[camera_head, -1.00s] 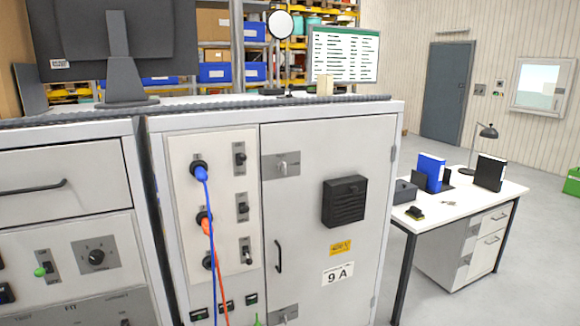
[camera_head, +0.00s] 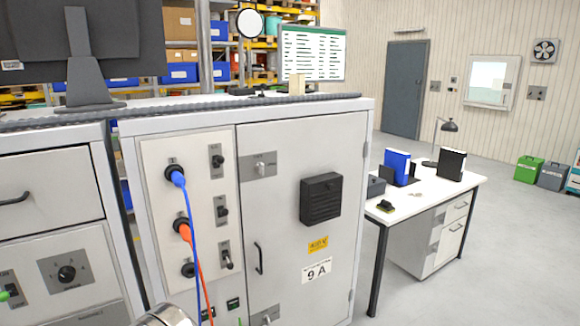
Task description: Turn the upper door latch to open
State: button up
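The upper door latch (camera_head: 262,165) is a small light knob on a grey metal plate at the upper left of the white cabinet door (camera_head: 290,225). The door is shut. A black vertical handle (camera_head: 258,258) and a lower latch plate (camera_head: 264,317) sit below it along the same edge. A rounded shiny metal part shows at the bottom edge, in front of the cabinet; it may be part of my arm. My gripper's fingers are not in view.
A blue plug with cable (camera_head: 178,178) and an orange plug with cable (camera_head: 184,231) hang from the socket panel left of the door. A black vent box (camera_head: 321,199) juts from the door. A white desk (camera_head: 440,190) stands to the right, with open floor beyond.

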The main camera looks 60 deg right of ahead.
aim_at(259, 167)
jog(key=z, duration=0.85)
jog(key=i, duration=1)
jog(key=z, duration=0.05)
